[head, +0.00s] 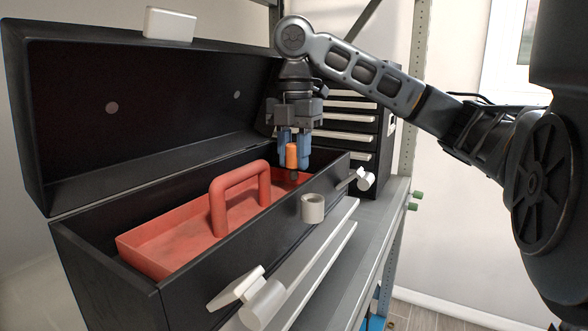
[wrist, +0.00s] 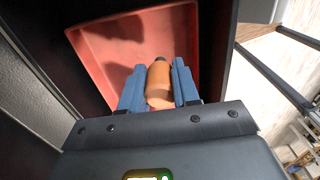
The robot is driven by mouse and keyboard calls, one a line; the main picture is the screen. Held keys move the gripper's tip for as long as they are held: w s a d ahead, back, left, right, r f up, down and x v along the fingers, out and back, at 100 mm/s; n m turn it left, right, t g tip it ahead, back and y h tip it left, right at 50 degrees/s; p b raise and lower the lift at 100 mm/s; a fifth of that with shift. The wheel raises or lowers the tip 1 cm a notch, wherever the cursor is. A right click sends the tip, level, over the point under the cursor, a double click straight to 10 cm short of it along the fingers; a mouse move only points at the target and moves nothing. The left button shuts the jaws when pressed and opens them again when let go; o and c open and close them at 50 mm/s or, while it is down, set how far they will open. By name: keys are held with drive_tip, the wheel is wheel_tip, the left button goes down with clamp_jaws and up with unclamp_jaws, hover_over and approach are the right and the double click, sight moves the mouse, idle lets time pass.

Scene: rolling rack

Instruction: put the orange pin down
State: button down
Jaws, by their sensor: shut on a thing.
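The orange pin (head: 292,156) is held upright between the blue fingers of my gripper (head: 293,155), with a dark tip pointing down. In the head view it is over the right end of the red tray (head: 165,245), which has an arched handle and sits inside the open black toolbox (head: 110,280). In the wrist view my gripper (wrist: 160,90) is shut on the orange pin (wrist: 159,82), with the red tray (wrist: 100,60) below it. I cannot tell whether the pin's tip touches the tray floor.
The toolbox lid (head: 140,110) stands open at the back. A light grey ring (head: 313,208) is at the toolbox's front edge. A black drawer cabinet (head: 350,130) stands behind my gripper. The grey shelf (head: 365,240) has bare room on the right.

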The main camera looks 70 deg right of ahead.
sight(294, 179)
drive_tip(key=shift+f, duration=1.65)
drive_tip(key=shift+f, duration=0.15)
drive_tip(key=c, duration=0.8)
unclamp_jaws()
wheel_tip(294, 179, up, 12)
drive_tip(key=shift+r, duration=0.2)
